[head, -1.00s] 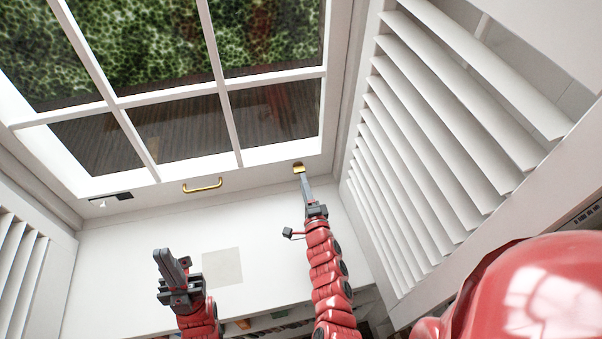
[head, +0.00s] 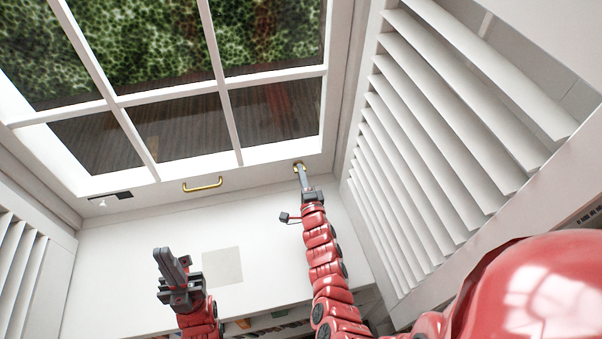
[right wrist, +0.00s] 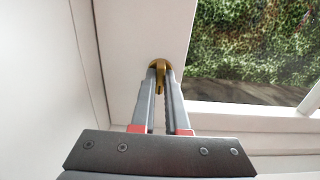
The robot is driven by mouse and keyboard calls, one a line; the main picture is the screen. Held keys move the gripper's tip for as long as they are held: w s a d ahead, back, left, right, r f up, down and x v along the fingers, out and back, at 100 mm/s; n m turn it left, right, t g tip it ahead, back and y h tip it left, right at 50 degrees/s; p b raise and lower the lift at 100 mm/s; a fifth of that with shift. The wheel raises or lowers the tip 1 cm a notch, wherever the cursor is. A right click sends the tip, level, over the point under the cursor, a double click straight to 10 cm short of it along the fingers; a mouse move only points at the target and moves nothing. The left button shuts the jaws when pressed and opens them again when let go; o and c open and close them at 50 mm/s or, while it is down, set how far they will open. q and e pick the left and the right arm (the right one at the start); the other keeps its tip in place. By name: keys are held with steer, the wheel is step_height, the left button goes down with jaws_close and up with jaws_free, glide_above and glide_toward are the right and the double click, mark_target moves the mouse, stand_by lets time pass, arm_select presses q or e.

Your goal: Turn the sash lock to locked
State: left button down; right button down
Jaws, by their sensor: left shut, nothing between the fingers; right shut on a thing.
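The sash lock (right wrist: 158,65) is a small brass piece on the white bottom rail of the window, near its right end. In the head view the lock (head: 298,165) is mostly hidden by my right gripper (head: 301,172). In the right wrist view my right gripper (right wrist: 160,75) has its fingertips on either side of the lock's brass lever, shut on it. My left gripper (head: 164,254) is shut and empty, low in the head view, apart from the window.
A brass handle (head: 202,185) sits on the bottom rail left of the lock. A dark fitting (head: 110,196) is at the rail's left end. White louvred shutters (head: 430,130) stand close on the right. The white sill below is mostly clear.

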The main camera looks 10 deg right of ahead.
stand_by(0.3)
steer(key=shift+f+m+b, duration=0.25)
steer(key=shift+m+b, duration=0.65)
steer(key=shift+b, duration=0.3)
steer(key=shift+m+b, duration=0.35)
steer(key=shift+m, duration=0.05)
steer(key=shift+r+m, duration=0.1)
steer(key=shift+m, duration=0.8)
steer(key=m, duration=0.2)
steer(key=shift+m+b, duration=0.3)
steer(key=shift+b, duration=0.05)
steer(key=m, duration=0.3)
steer(key=shift+r+m, duration=0.15)
steer(key=shift+m, duration=0.25)
steer(key=m, duration=0.4)
steer(key=shift+m+p, duration=0.4)
steer(key=shift+m, duration=1.2)
